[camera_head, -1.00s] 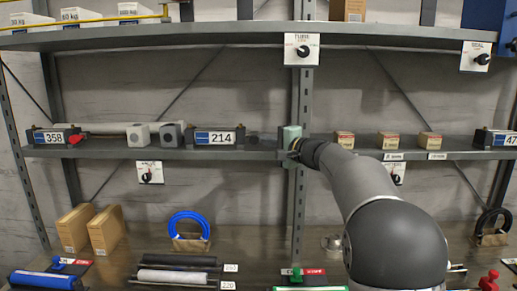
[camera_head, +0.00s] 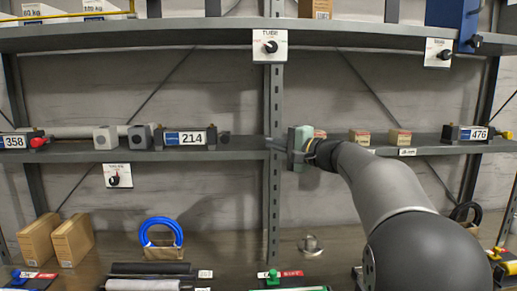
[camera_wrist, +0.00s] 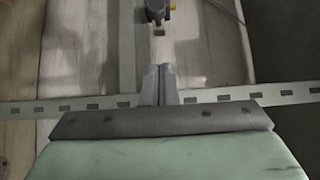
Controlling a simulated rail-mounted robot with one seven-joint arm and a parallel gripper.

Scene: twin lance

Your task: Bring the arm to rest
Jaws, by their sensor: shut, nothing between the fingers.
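My gripper (camera_head: 277,148) is at the end of my grey arm, in front of the upright post at the middle shelf's height in the head view. Its pale green body faces the shelf, and its fingers point left. In the wrist view my gripper's two fingers (camera_wrist: 159,86) are together with nothing between them. The perforated metal post (camera_wrist: 75,106) runs across the picture behind the fingers. I cannot tell how far the fingers are from the post or the shelf edge.
The middle shelf (camera_head: 75,155) carries a block labelled 214 (camera_head: 190,138), small boxes (camera_head: 399,138) and a unit labelled 476 (camera_head: 465,134). A dial plate (camera_head: 270,46) hangs above the gripper. Below stand brown boxes (camera_head: 73,240) and a blue ring (camera_head: 162,232).

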